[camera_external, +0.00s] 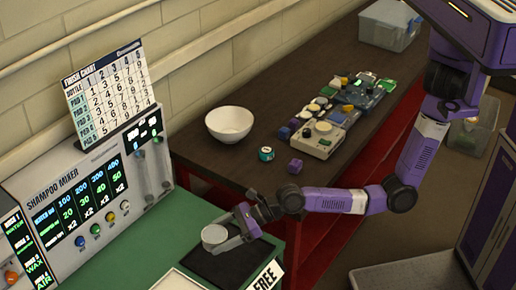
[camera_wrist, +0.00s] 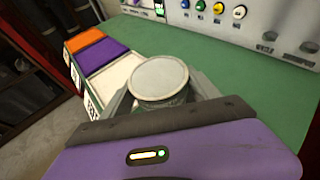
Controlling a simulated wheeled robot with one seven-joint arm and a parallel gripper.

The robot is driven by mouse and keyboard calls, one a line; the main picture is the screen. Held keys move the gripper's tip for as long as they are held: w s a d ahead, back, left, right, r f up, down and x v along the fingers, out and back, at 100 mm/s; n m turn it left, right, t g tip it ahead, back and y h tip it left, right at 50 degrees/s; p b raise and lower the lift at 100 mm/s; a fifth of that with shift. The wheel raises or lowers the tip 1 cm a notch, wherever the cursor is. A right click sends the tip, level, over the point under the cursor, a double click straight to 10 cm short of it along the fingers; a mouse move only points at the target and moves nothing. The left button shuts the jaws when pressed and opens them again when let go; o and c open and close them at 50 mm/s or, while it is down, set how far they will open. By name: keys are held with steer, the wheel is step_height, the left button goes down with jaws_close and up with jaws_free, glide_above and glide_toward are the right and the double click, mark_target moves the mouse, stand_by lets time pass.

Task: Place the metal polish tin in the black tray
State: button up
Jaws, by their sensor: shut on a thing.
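A round tin with a pale silver lid, likely the metal polish tin (camera_external: 214,233), is between the fingers of my gripper (camera_external: 229,236). In the wrist view the tin (camera_wrist: 160,76) is upright, with a finger on each side of my gripper (camera_wrist: 162,100); its label cannot be read. The black tray (camera_external: 232,266) lies on the green counter, under and in front of the gripper. The tin overlaps the tray's back left part in the external view; I cannot tell whether it touches the tray. The tray is not clearly seen in the wrist view.
The shampoo mixer panel (camera_external: 85,205) stands behind and left of the tray. Pale, purple (camera_wrist: 101,57) and orange sections lie beside the tin in the wrist view. A dark bench holds a white bowl (camera_external: 229,123), a teal tin (camera_external: 265,154), a purple cube (camera_external: 295,166) and several devices.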

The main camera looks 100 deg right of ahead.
mark_target(220, 265)
step_height(220, 265, down, 10)
steer(key=shift+f+b, duration=0.25)
steer(key=shift+b, duration=0.75)
steer(key=shift+f, duration=0.1)
steer(key=o, duration=1.6)
steer(key=shift+f, duration=0.1)
steer(key=shift+r, duration=0.2)
steer(key=p+v, duration=0.4)
steer(key=v, duration=0.5)
steer(key=shift+s+d+r+p, duration=0.1)
steer(key=shift+s+r+p, duration=0.1)
steer(key=shift+p, duration=0.15)
steer(key=shift+s+d+r+p, duration=0.15)
steer(key=shift+s+r+p, duration=0.25)
steer(key=shift+p, duration=0.7)
steer(key=shift+s+f+p, duration=0.1)
steer(key=shift+s+p, duration=0.65)
steer(key=shift+p, duration=0.25)
